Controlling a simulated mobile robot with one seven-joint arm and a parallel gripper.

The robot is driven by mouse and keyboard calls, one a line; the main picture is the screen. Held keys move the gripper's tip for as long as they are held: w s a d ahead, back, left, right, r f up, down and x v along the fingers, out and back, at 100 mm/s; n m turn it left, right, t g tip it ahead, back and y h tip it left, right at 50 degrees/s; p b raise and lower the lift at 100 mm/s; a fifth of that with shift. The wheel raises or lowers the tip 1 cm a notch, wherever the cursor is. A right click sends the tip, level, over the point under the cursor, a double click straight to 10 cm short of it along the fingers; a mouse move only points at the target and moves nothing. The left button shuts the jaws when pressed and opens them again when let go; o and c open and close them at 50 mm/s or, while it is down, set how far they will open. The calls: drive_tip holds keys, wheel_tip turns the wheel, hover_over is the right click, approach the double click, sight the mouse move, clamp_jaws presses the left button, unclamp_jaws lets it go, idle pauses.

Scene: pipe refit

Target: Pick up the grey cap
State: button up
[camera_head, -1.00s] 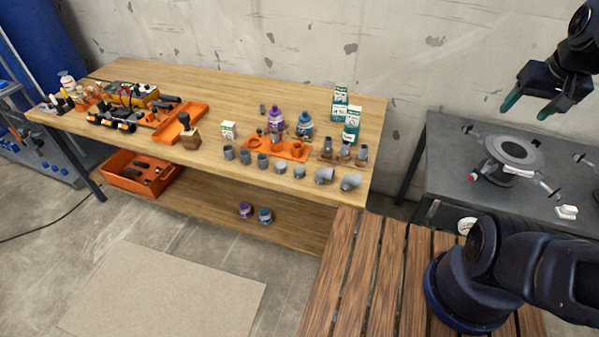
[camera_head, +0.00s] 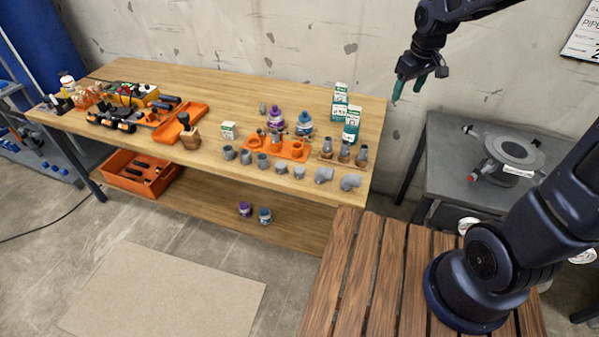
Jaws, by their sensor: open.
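Several small grey pipe fittings stand in a row along the front edge of the wooden workbench (camera_head: 200,88). A short rounded grey piece (camera_head: 299,172) near the right of the row looks like the grey cap. A similar grey piece (camera_head: 281,168) is just left of it, and I cannot tell for sure which is the cap. My gripper (camera_head: 408,92) is open and empty, with its green fingertips pointing down. It is in the air to the upper right of the row, apart from the fittings.
Two grey elbows (camera_head: 323,174) (camera_head: 350,182) end the row on the right. An orange holder (camera_head: 290,150), purple-capped and blue tins, and green-white boxes (camera_head: 352,124) stand behind. A grey table (camera_head: 450,160) with a round fixture is at right. The slatted wooden top (camera_head: 345,270) is clear in front.

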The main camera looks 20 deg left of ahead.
drive_tip(key=s+a+f+n+g, duration=0.1)
drive_tip(key=a+f+n, duration=0.1)
drive_tip(key=a+f, duration=0.4)
drive_tip(key=a+f+n, duration=0.2)
drive_tip(key=a+f, duration=0.1)
drive_tip(key=a, duration=0.6)
drive_tip(key=n+g, duration=0.1)
drive_tip(key=n, duration=0.3)
hover_over(300, 169)
wheel_tip(300, 169, down, 14)
drive_tip(key=r, duration=0.1)
drive_tip(key=shift+h, duration=0.4)
drive_tip(key=shift+a+f, duration=0.1)
drive_tip(key=shift+f, duration=5.2)
drive_tip(key=c, duration=1)
drive_tip(key=shift+r, duration=0.1)
drive_tip(key=shift+c, duration=0.2)
wheel_tip(300, 169, up, 20)
